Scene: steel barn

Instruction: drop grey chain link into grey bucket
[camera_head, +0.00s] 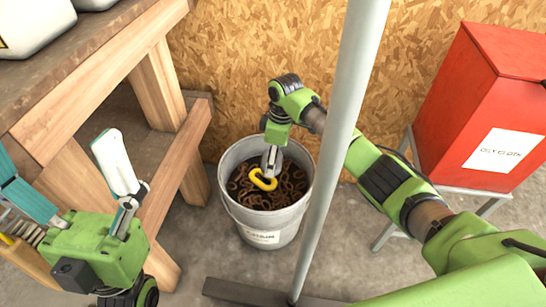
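The grey bucket (229,163) stands on the floor against the wall, filled with many brown, rusty-looking links (288,186). My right gripper (270,165) points down over the bucket's opening. It is shut on a chain link (263,180), which looks yellow, not grey. The link is over the contents, and I cannot tell whether it touches them. No loose grey chain link shows. My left gripper (118,185) is at the lower left, beside the wooden bench and away from the bucket.
The wooden bench (92,78) with white containers (32,22) is at the left. A grey pole (345,110) rises in front, right of the bucket. A red box (490,100) on a metal stand is at the right. Bare concrete lies around the bucket.

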